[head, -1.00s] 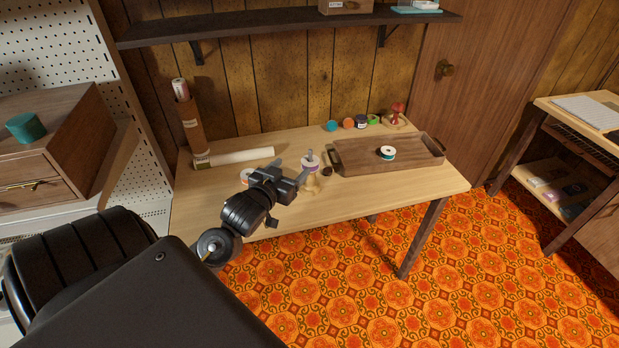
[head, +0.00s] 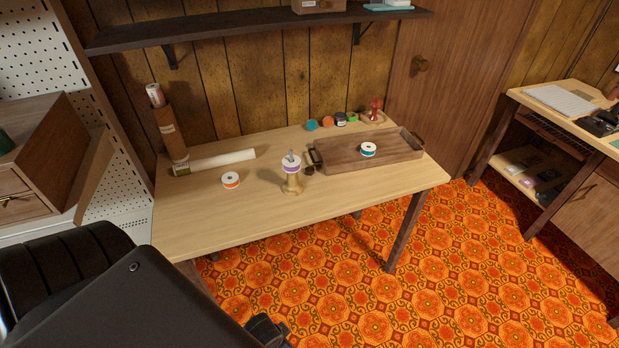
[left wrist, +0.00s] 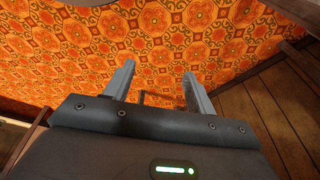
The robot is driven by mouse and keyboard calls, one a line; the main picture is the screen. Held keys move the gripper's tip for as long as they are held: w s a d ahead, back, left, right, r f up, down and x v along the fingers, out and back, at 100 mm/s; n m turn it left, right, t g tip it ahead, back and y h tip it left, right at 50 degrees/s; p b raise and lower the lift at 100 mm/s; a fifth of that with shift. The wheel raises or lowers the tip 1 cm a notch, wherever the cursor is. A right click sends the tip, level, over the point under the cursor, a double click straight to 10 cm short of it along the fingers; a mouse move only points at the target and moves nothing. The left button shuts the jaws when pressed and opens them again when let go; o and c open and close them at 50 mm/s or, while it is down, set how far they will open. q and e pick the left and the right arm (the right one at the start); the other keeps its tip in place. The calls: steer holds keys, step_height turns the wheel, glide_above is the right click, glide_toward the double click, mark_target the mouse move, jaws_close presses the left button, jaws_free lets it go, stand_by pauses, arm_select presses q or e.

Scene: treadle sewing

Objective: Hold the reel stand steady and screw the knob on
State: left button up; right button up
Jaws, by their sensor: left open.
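The reel stand (head: 292,186) is a pale wooden piece standing upright near the front of the table. A reel of purple thread (head: 291,168) sits on it, with a grey post tip showing above. A small dark round piece (head: 309,171), which looks like the knob, lies on the table just right of the stand, by the tray's left handle. My left gripper (left wrist: 158,70) is open and empty over the patterned floor in the left wrist view. In the head view only a dark part of that arm shows at the bottom edge, away from the stand. My right gripper is not in view.
A wooden tray (head: 340,162) holds a teal reel (head: 368,149). An orange reel (head: 231,180) lies left of the stand. A paper roll (head: 215,161) and several small coloured items line the back. The table's front left is clear. A side table (head: 545,104) stands right.

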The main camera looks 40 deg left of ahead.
arm_select(q)
steer(key=s+a+f+g, duration=0.1)
steer(key=s+a+f, duration=0.2)
steer(key=s+f, duration=1.5)
step_height(320, 180, down, 3)
steer(key=shift+r+g, duration=0.15)
steer(key=shift+g, duration=0.15)
steer(key=shift+s, duration=0.1)
steer(key=shift+c, duration=0.3)
